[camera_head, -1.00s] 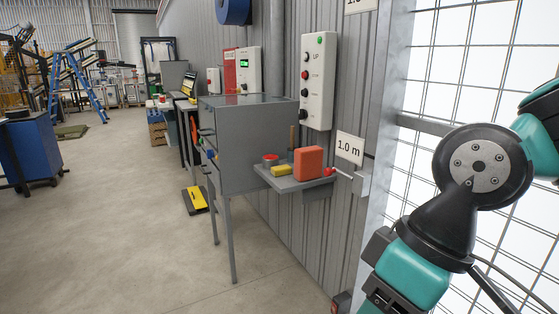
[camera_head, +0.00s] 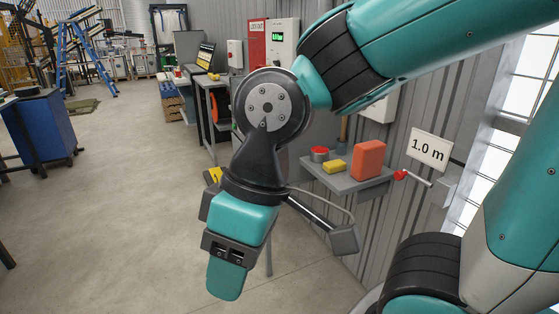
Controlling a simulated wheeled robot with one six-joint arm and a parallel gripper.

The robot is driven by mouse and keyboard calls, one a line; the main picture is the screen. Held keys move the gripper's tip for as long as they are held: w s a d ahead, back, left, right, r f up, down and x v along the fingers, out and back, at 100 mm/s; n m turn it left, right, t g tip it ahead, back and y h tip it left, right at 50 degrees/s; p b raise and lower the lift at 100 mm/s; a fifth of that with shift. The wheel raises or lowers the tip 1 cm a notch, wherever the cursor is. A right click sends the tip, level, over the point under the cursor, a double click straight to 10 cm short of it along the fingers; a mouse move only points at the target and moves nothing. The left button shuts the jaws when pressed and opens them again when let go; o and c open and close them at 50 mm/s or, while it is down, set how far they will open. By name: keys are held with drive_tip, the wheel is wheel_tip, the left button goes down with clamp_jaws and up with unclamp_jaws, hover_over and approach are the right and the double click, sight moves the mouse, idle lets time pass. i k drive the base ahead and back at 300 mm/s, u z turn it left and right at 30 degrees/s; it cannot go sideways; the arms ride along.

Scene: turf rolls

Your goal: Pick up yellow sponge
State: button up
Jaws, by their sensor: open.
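The yellow sponge (camera_head: 334,166) is a small block lying on a grey wall shelf (camera_head: 350,184), between a red-topped round tin (camera_head: 319,154) and an upright orange-red block (camera_head: 369,160). My gripper (camera_head: 228,266) hangs pointing down in the lower middle of the view, left of the shelf and apart from the sponge. It is open, and nothing shows held in it. Its fingertips are seen at a steep angle, so the gap between them is hard to make out.
A red-knobbed lever (camera_head: 402,175) sticks out by the shelf's right end, below a "1.0 m" sign (camera_head: 429,149). A wooden handle (camera_head: 343,128) stands behind the sponge. My arm hides most of the grey cabinet. Open floor (camera_head: 110,230) lies to the left.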

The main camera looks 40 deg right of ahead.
sight(330, 168)
drive_tip(key=z, duration=0.05)
drive_tip(key=i, duration=1.25)
drive_tip(key=z, duration=0.8)
drive_tip(key=i, duration=0.7)
drive_tip(key=z, duration=0.4)
